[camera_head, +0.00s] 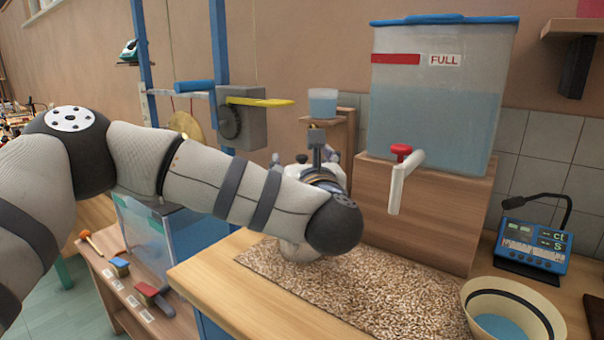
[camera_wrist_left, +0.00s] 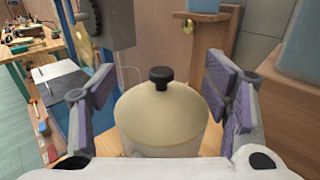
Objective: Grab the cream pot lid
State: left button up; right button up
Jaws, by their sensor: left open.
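The cream pot lid (camera_wrist_left: 158,112) is a smooth dome with a black knob (camera_wrist_left: 161,78) on top, seen in the left wrist view. A pale rounded body shows below its edge. My left gripper (camera_wrist_left: 160,95) is open, with purple-grey finger pads on both sides of the lid. Gaps show between the pads and the lid, and nothing is gripped. In the head view my left gripper (camera_head: 304,163) is partly hidden by my own forearm, and I cannot make out the lid there. My right gripper is not in view.
A water tank (camera_head: 440,105) with a red-handled tap (camera_head: 401,152) stands on a wooden block. A grain-covered mat (camera_head: 360,285) lies on the bench, with a cream bowl (camera_head: 510,312) and a blue device (camera_head: 533,245) at the right. Brushes (camera_head: 152,295) lie on a lower shelf.

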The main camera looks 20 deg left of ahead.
pick_arm(q)
jog(key=shift+x, duration=0.85)
jog(key=shift+f, duration=0.1)
grip_shut()
